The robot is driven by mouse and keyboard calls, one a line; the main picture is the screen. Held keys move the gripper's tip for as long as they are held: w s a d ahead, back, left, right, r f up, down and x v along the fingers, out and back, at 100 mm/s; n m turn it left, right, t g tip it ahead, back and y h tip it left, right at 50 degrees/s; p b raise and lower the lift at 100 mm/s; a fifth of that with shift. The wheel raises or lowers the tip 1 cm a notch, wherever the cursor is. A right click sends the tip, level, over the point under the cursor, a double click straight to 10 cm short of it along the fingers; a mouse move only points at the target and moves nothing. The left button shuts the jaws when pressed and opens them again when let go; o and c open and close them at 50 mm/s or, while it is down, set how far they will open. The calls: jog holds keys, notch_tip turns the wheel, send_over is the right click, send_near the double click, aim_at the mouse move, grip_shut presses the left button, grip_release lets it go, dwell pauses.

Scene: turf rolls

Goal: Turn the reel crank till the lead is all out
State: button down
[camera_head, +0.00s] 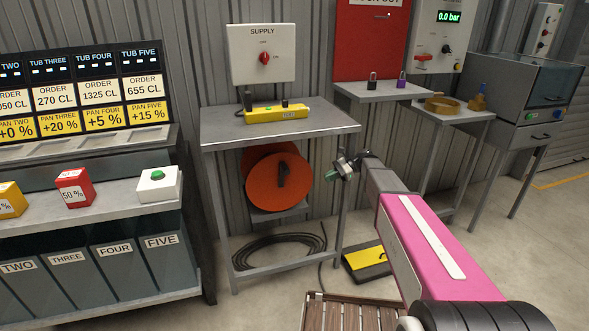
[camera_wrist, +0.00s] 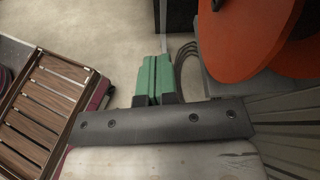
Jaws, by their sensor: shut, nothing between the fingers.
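The orange reel (camera_head: 262,195) hangs under the supply bench, with a dark crank handle (camera_head: 284,172) on its front face. The reel also shows at the upper right of the wrist view (camera_wrist: 235,35), where the crank is not clearly seen. My gripper (camera_head: 342,165) is right of the reel, apart from the crank. Its green fingers (camera_wrist: 152,78) are shut together with nothing between them.
The bench (camera_head: 215,131) carries a yellow power strip (camera_head: 275,114) below the SUPPLY switch (camera_head: 264,57). Its legs flank the reel. A wooden slatted pallet (camera_head: 345,314) and a yellow-and-black box (camera_head: 366,262) are on the floor. The tub stand (camera_head: 205,260) is to the left.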

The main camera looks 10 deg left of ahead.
jog(key=w+a+r+m+g+y, duration=0.1)
jog(key=w+a+r+g+y, duration=0.15)
jog(key=w+r, duration=0.3)
jog(key=shift+t, duration=0.35)
jog(key=x, duration=1.4)
jog(key=shift+w+f, duration=0.2)
jog(key=shift+f, duration=0.15)
jog(key=shift+s+a+r+h, duration=0.1)
jog(key=shift+s+a+h, duration=0.35)
jog(key=shift+a+h, duration=0.3)
jog(key=shift+a, duration=0.1)
